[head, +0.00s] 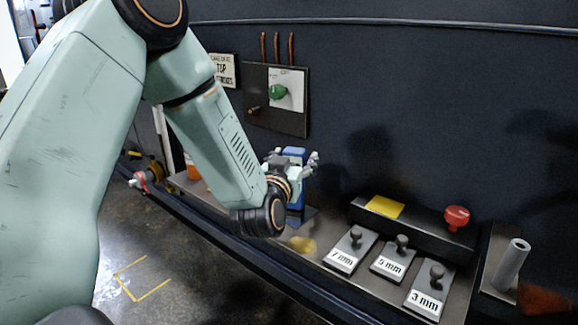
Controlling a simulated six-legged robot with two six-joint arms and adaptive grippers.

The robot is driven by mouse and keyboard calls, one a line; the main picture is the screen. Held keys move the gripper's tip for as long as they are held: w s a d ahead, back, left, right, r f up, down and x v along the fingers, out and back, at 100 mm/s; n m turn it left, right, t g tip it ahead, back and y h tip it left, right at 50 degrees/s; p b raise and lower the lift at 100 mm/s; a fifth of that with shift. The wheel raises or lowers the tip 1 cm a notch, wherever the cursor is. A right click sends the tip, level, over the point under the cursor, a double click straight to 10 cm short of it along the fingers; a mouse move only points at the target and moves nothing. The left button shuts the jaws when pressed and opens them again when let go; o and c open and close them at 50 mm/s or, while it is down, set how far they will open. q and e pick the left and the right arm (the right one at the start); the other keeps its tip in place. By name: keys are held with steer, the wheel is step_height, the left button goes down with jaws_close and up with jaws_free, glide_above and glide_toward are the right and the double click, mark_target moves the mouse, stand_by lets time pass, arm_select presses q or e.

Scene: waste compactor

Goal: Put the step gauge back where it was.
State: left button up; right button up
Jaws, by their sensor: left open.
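Three grey plates with dark knobs lie in a row on the metal shelf (321,238): the 7 mm plate (345,258), the 5 mm plate (390,265) and the 3 mm plate (428,300). I cannot tell which thing is the step gauge. My left gripper (293,163) is open at a blue upright object (294,153), with a finger showing on either side. My wrist hides much of that object, and I cannot tell whether the fingers touch it. My right gripper is not in view.
A black block with a yellow patch (385,206) and a red knob (456,216) stands behind the plates. A grey cylinder (511,264) stands at the right. A panel with a green knob (278,92) is on the dark wall.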

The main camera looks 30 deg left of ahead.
arm_select(q)
steer(key=p+v, duration=0.3)
steer(key=v, duration=0.8)
steer(key=shift+s+r, duration=0.2)
steer(key=shift+s, duration=0.15)
steer(key=shift+d, duration=0.15)
